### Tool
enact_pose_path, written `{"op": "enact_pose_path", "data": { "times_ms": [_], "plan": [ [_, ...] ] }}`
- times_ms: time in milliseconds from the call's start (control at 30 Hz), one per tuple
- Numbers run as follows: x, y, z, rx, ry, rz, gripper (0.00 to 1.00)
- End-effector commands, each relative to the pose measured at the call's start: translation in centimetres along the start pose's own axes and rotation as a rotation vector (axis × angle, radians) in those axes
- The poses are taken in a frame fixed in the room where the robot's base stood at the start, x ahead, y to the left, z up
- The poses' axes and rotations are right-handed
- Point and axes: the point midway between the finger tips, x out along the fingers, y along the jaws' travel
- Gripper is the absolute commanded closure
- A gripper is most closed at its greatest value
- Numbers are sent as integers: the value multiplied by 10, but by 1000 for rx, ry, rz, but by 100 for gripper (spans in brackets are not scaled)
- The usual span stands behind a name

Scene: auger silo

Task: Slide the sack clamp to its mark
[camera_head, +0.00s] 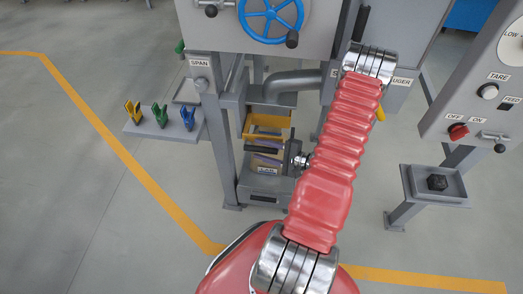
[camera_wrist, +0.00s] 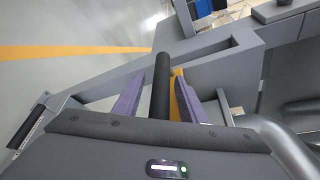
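My gripper (camera_wrist: 160,80) has two purple fingers, open, with a gap on each side of a black bar handle (camera_wrist: 161,88) that stands between them. In the head view my gripper (camera_head: 272,150) is low in the grey stand, near the dark bar (camera_head: 260,149), and partly hidden by my arm. The bar appears to belong to the sack clamp, but its body and its mark cannot be made out. A yellow part (camera_head: 266,124) shows just above the bar, under the grey spout pipe (camera_head: 292,83).
Stand posts (camera_head: 224,150) flank the gripper. A shelf with coloured clips (camera_head: 160,115) is at left. A panel with a red knob (camera_head: 458,131) and a small tray with a black knob (camera_head: 437,182) are at right. The floor at left is clear.

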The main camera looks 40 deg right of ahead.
Motion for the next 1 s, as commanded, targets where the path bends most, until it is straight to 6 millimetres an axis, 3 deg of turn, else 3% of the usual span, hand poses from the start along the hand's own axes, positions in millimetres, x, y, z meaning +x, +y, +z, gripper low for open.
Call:
{"op": "enact_pose_path", "data": {
  "times_ms": [100, 633, 1000],
  "plan": [
    [0, 0, 0, 0, 0, 0, 63],
    [0, 0, 0, 1, 0, 1, 100],
    [0, 2, 0, 2, 0, 2, 100]
  ]
}}
